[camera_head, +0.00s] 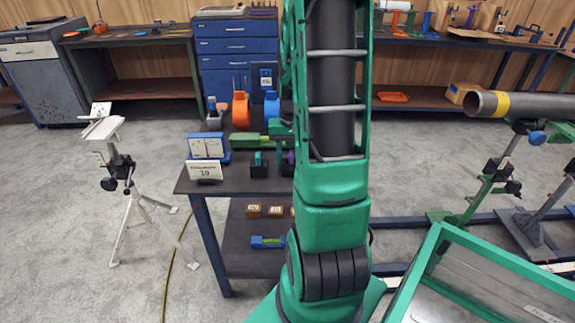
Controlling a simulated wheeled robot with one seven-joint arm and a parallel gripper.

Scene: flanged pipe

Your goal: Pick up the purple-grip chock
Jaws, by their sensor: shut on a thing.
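A small purple patch (290,157), likely the grip of the purple-grip chock, shows at the left edge of my green arm, over the dark workbench (225,187). My arm rises through the middle of the head view and covers the right part of the bench. I cannot make out my gripper or its fingers, so its contact with the chock is not visible.
The bench also holds a green level (248,142), a blue-framed gauge (209,146), a number card (205,171) and an orange round item (240,111). A white tripod stand (130,185) is at left. A green-framed case (490,285) and a pipe (535,106) are at right.

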